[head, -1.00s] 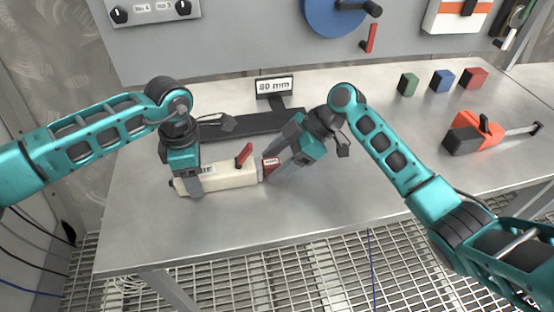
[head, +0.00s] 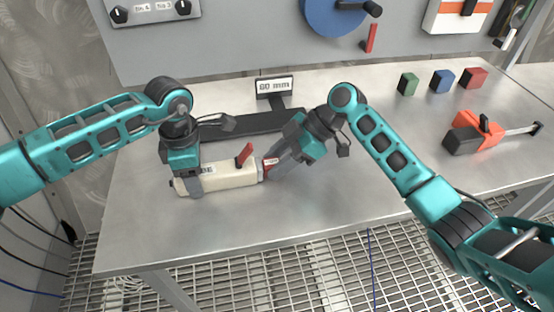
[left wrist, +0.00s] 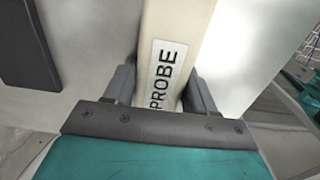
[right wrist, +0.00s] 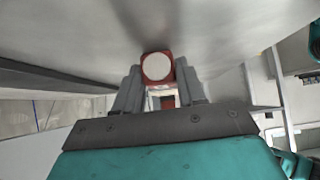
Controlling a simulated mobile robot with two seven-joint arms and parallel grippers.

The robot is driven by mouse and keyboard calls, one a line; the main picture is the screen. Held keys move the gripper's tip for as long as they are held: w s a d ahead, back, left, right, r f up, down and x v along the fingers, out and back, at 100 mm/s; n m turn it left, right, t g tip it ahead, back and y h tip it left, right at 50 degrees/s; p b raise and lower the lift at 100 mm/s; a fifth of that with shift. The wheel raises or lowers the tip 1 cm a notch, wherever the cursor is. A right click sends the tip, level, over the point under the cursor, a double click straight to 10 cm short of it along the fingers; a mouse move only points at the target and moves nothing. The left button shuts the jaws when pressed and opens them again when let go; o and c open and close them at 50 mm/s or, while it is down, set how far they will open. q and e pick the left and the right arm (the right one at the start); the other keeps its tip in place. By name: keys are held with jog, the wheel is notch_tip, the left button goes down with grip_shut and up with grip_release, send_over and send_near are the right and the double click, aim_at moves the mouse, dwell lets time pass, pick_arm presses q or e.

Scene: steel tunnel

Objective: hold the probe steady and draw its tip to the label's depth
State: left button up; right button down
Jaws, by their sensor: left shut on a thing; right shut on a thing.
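The probe (head: 230,176) is a cream bar with a red lever (head: 245,154) on top and a red tip (head: 268,164) at its right end. It lies level over the table. My left gripper (head: 193,182) is shut across its left part, and the left wrist view shows the "PROBE" sticker (left wrist: 165,75) between the fingers. My right gripper (head: 272,171) is shut on the red tip, whose pale round face (right wrist: 156,67) shows between its fingers. The depth label (head: 275,87) stands behind and reads 60 or 80 mm; the first digit is unclear.
A dark bar (head: 240,125) lies on the table (head: 330,215) behind the probe. Green (head: 408,83), blue (head: 443,79) and red (head: 473,78) blocks and an orange-black tool (head: 480,135) sit at right. The table front is clear.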

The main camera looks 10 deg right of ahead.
pick_arm(q)
jog(key=shift+a, duration=0.1)
pick_arm(e)
jog(key=d, duration=0.8)
jog(key=c, duration=0.7)
grip_release()
jog(key=shift+r, duration=0.1)
jog(key=v, duration=1.2)
